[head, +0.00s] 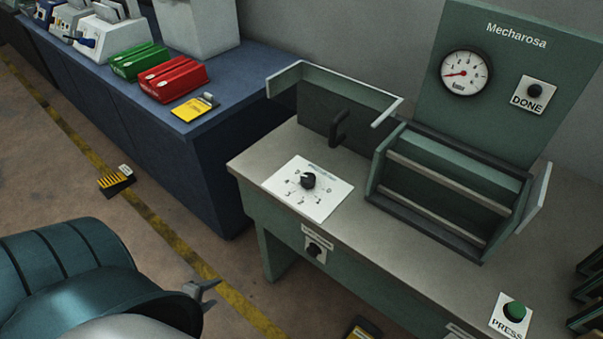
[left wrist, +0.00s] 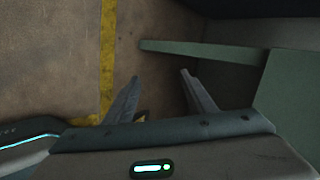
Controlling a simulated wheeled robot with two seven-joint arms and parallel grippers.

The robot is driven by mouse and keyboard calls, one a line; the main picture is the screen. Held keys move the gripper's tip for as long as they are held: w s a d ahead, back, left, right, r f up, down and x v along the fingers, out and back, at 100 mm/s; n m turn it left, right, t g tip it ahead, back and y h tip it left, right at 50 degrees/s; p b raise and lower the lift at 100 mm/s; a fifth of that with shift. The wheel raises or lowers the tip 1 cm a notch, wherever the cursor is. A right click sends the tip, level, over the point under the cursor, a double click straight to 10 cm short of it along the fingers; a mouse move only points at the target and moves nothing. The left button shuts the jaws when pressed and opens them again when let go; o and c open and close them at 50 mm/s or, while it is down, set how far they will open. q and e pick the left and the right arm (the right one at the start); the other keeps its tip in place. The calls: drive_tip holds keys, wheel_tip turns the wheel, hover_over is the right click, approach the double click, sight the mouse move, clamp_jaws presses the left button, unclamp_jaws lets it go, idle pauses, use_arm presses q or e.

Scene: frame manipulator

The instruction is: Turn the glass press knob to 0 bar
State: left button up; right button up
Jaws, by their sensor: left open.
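A black knob (head: 308,181) sits on a white dial plate (head: 325,203) on the top of the green press bench. The plate has numbers around the knob, too small to read surely. A round pressure gauge (head: 463,73) on the upright green panel has a red needle pointing left and slightly down. My left gripper (head: 207,287) is low in front of the bench, left of and well below the knob, touching nothing. In the left wrist view its two fingers (left wrist: 160,80) are apart with nothing between them. My right gripper is in neither view.
A second dark knob (head: 313,249) is on the bench's front face. A green PRESS button (head: 515,311) and a DONE button (head: 534,91) are on the right. A blue cabinet (head: 205,130) with red and green boxes stands left. A yellow-black item (head: 116,181) lies on the floor.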

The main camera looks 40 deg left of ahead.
sight(303, 179)
use_arm(q)
drive_tip(key=w+a+r+m+t+p, duration=0.1)
drive_tip(key=w+a+r+m, duration=0.25)
drive_tip(key=r, duration=0.35)
drive_tip(key=w+a+r+m+t, duration=0.1)
drive_tip(key=w+a+r+m, duration=0.2)
drive_tip(key=r, duration=0.5)
drive_tip(key=w+d+r+m+t+h+p, duration=0.1)
drive_tip(key=w+d+r+m+h, duration=0.1)
drive_tip(key=w+r+m, duration=0.5)
drive_tip(key=d+r+m+t+h+p, duration=0.1)
drive_tip(key=d+r+m+h, duration=0.2)
drive_tip(key=r, duration=0.8)
drive_tip(key=w+d+r+m+h+p, duration=0.1)
drive_tip(key=w+d+r+m+h, duration=0.1)
drive_tip(key=d+r+m, duration=0.7)
wheel_tip(303, 179, up, 2)
drive_tip(key=shift+w+r+m+h, duration=0.25)
drive_tip(key=shift+m+h, duration=0.15)
drive_tip(key=shift+m, duration=0.15)
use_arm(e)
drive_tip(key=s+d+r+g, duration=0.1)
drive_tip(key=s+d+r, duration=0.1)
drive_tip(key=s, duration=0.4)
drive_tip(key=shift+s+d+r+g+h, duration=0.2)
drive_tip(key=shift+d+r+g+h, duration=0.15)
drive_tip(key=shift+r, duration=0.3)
